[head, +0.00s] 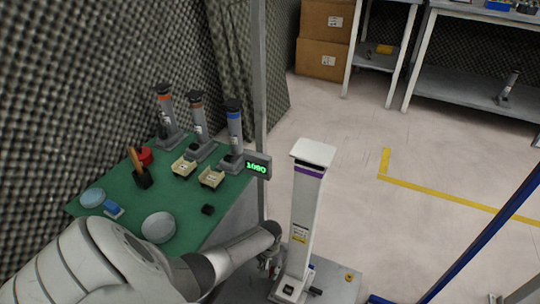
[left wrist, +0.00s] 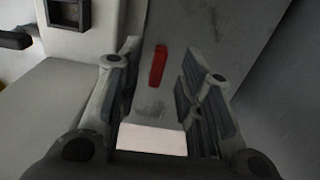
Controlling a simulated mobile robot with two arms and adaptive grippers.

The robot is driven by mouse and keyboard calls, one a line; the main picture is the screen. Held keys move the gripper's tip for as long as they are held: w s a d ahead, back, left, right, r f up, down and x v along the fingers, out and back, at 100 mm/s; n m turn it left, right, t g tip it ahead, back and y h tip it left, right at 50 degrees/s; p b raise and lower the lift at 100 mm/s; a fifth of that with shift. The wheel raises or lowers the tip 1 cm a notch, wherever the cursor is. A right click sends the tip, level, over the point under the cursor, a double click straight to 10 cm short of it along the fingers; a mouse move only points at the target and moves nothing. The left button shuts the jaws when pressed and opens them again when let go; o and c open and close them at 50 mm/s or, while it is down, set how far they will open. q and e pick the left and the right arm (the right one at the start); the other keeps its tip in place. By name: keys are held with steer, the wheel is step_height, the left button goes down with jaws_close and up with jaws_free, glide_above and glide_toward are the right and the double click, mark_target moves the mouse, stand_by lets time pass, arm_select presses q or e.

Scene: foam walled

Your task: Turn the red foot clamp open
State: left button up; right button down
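The red foot clamp (left wrist: 157,66) shows in the left wrist view as a short red bar on a grey surface, lying between and beyond my fingertips. I cannot make it out in the head view, where my arm and gripper cover that area. My left gripper (left wrist: 160,85) is open, its two dark-padded fingers apart on either side of the clamp with nothing between the pads. In the head view the left gripper (head: 268,262) is low, just left of the foot of a white column (head: 306,215) with a purple band. My right gripper is not in view.
The column stands on a grey plate (head: 343,284) with a black lever (head: 315,291) at its foot. A green-topped bench (head: 190,215) with bowls and several grey stands is at the left. A grey post (head: 260,100) rises behind.

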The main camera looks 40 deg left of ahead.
mark_target(270, 273)
arm_select(q)
step_height(270, 273, up, 9)
stand_by(0.6)
stand_by(0.5)
